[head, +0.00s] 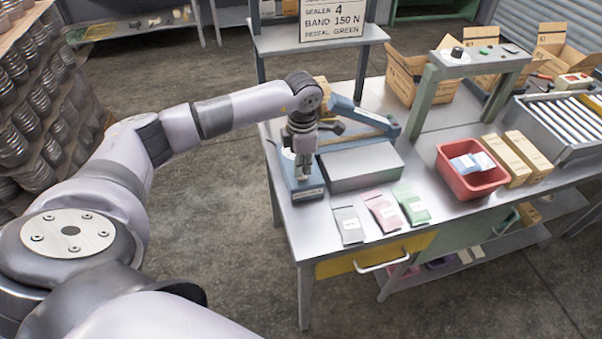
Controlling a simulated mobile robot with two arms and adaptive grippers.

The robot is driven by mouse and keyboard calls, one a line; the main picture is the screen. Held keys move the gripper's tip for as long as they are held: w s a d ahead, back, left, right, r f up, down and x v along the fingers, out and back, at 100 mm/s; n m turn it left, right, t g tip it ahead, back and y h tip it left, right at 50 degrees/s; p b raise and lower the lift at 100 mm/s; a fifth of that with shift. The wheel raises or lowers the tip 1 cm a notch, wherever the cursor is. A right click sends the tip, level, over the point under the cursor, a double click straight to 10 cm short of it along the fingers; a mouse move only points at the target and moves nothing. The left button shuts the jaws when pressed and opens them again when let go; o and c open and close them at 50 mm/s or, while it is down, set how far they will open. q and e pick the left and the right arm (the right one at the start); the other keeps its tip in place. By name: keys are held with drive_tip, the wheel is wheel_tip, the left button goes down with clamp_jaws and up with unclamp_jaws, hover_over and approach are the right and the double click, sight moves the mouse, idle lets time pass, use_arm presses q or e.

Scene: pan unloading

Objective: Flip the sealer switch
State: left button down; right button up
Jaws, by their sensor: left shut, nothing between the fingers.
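A blue sealer (372,118) with a raised arm stands at the left end of the workbench, with a light-grey box-shaped body (365,168) beside it. Its blue base plate (308,194) carries a small label at the front. My left gripper (303,174) is shut and empty, pointing down over this base plate. Whether it touches anything there cannot be told. I cannot make out a switch on the sealer; the gripper and wrist cover part of it. My right gripper is not in view.
Grey, pink (382,211) and green pouches lie along the bench front. A red bin (472,184) holds pouches, beside tan cartons (528,155). A stand (457,62) carries a black knob and green button. Open cardboard boxes and a roller conveyor (575,120) are behind and right. A sign reads "SEALER 4".

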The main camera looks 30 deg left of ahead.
sight(303, 177)
use_arm(q)
drive_tip(key=shift+f+b, duration=0.65)
drive_tip(key=shift+f, duration=0.2)
drive_tip(key=shift+r, duration=0.1)
drive_tip(key=shift+r+p, duration=2)
drive_tip(key=shift+r, duration=1.5)
drive_tip(key=shift+f, duration=0.1)
